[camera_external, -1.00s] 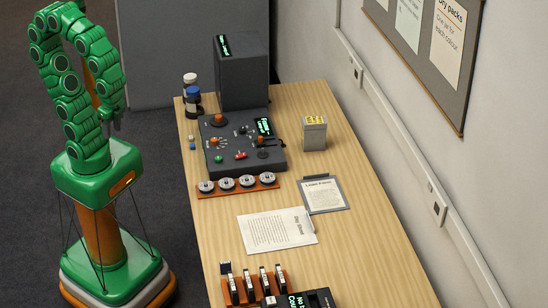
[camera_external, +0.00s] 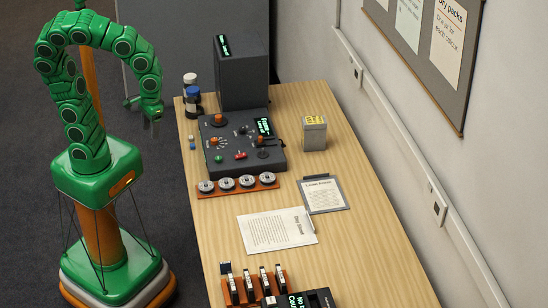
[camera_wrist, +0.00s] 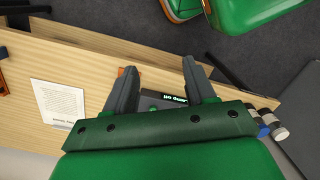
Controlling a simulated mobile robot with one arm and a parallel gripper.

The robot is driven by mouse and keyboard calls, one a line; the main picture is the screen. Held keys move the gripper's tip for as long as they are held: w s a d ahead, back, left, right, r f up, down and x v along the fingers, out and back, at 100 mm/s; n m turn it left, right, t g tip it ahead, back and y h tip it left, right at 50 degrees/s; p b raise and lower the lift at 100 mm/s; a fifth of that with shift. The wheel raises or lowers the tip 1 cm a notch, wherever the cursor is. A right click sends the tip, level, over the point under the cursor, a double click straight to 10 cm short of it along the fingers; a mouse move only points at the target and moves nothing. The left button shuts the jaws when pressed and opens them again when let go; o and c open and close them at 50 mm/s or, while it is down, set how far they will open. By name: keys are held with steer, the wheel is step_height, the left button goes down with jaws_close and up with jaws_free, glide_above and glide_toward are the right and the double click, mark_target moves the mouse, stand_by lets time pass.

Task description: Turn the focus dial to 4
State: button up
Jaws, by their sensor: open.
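A dark control panel (camera_external: 272,163) lies on the table with a small lit display (camera_external: 264,127). It carries an orange-capped knob at upper left (camera_external: 218,119), an orange knob ringed by pale marks (camera_external: 214,142), dark controls, a green button (camera_external: 219,158) and a red lever (camera_external: 240,155). I cannot read which is the focus dial or its setting. My gripper (camera_external: 153,124) hangs in the air left of the table, apart from the panel. In the wrist view my gripper (camera_wrist: 160,65) is open and empty, with part of the panel (camera_wrist: 150,102) showing between its fingers.
A tall dark box (camera_external: 240,80) and capped bottles (camera_external: 192,100) stand beyond the panel. A rack of round discs (camera_external: 238,190), a clipboard (camera_external: 324,196) and a paper sheet (camera_external: 277,231) lie nearer. The wall bounds the right side.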

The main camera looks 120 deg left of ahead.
steer(key=w+a+f+n, duration=0.2)
steer(key=w+a+n, duration=0.1)
steer(key=a+n, duration=0.25)
steer(key=w+a+f+n, duration=0.2)
steer(key=a+n, duration=0.3)
steer(key=a, duration=0.2)
steer(key=n+t+y, duration=0.1)
steer(key=n, duration=1)
glide_above(214, 139)
steer(key=f, duration=0.8)
steer(key=shift+w+d, duration=0.1)
steer(key=shift+d, duration=0.1)
steer(key=shift+a+f, duration=0.15)
steer(key=shift+f, duration=3.8)
jaws_close()
